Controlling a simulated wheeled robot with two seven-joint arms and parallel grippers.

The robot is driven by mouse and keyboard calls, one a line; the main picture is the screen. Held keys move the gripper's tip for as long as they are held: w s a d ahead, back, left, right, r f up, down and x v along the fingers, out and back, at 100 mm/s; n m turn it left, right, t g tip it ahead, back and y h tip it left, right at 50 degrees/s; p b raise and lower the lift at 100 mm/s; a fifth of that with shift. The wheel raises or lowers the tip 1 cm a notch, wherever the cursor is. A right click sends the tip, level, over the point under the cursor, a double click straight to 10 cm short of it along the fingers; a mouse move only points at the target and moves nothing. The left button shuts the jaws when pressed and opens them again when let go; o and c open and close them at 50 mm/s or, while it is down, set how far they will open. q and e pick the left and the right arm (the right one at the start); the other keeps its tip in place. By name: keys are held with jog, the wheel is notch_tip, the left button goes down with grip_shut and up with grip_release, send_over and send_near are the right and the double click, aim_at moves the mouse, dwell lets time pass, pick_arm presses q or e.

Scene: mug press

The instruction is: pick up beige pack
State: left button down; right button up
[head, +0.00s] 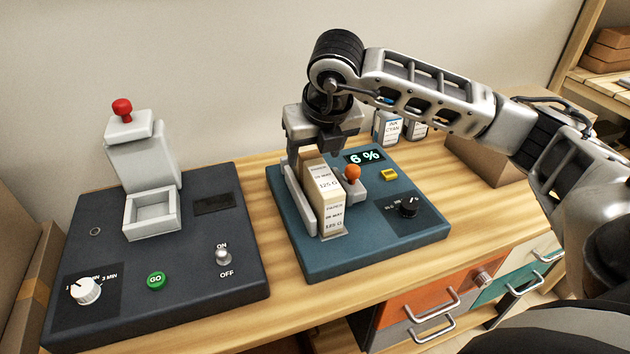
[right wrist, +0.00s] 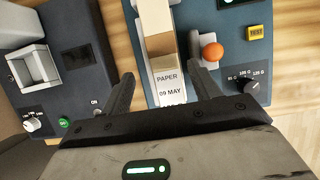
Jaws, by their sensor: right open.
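The beige pack (head: 332,208) sits in a light grey holder on the blue device, with a white label on its top and near end reading PAPER, 09 MAY and 125 G. In the right wrist view the pack (right wrist: 161,44) runs up the middle of the picture. My right gripper (head: 318,150) is open above the far part of the pack. In the right wrist view its fingers (right wrist: 163,76) show on either side of the pack, with gaps. I cannot tell how far down they reach beside it. My left gripper is not in view.
The blue device (head: 300,262) has an orange-knobbed lever (head: 353,172) close right of the pack, a 6 % display (head: 364,157), a yellow button and a dial. A dark device (head: 190,275) with a red-knobbed press (head: 122,110) stands left. Ink bottles (head: 387,128) and a cardboard box stand behind right.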

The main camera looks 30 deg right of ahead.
aim_at(315, 162)
jog(key=x, duration=0.3)
jog(key=p+x, duration=0.1)
jog(key=shift+d+f, duration=0.35)
jog(key=shift+f, duration=0.05)
jog(key=c, duration=1.3)
jog(key=shift+w, duration=0.1)
grip_shut()
jog(key=shift+r, duration=0.2)
